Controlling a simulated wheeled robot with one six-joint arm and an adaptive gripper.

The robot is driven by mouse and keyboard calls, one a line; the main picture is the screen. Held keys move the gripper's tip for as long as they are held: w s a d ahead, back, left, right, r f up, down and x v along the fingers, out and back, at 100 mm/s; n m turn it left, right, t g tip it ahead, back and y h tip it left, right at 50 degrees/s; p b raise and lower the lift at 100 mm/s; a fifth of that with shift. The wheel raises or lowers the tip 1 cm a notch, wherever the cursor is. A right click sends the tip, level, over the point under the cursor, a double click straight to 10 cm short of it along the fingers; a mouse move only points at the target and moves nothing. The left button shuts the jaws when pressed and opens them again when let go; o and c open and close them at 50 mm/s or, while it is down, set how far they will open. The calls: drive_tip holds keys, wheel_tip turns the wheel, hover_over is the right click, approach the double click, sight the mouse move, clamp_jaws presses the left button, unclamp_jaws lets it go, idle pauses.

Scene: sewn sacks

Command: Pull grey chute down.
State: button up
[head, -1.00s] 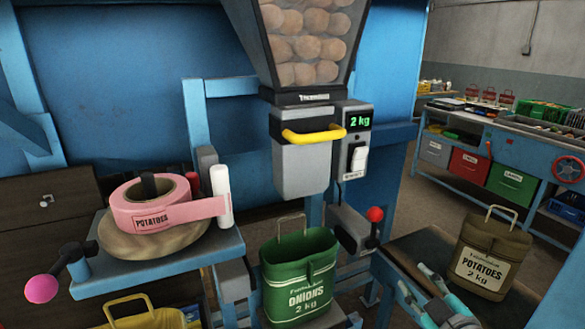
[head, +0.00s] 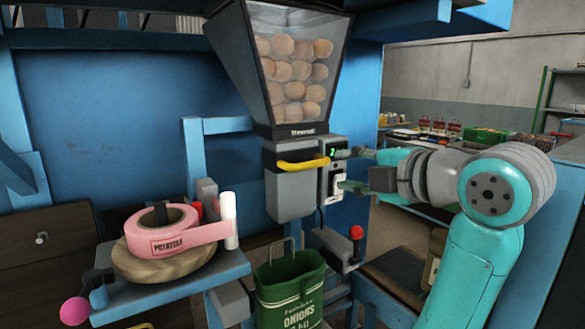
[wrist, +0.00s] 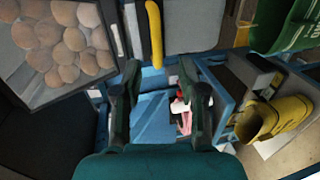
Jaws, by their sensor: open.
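The grey chute (head: 292,192) hangs under the hopper of potatoes, with a yellow bar handle (head: 303,163) across its upper front. In the wrist view the yellow handle (wrist: 155,38) lies just beyond the fingertips, with the grey chute (wrist: 195,22) beside it. My gripper (head: 343,169) is open and empty, reaching in from the right at about the handle's height, in front of the scale display box. In the wrist view my gripper (wrist: 160,72) has its two fingers spread, with a clear gap between them. It does not appear to touch the handle.
A green onions sack (head: 290,290) stands below the chute. A red-knobbed lever (head: 356,233) is to its right. A pink tape roll (head: 163,225) sits on the left shelf. A yellow sack (wrist: 275,118) shows at right in the wrist view. A brown sack (head: 433,258) is mostly hidden behind my arm.

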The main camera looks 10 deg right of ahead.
sight(314, 165)
drive_tip(key=x, duration=1)
drive_tip(key=shift+w+a+r, duration=0.25)
drive_tip(key=shift+a, duration=0.1)
clamp_jaws()
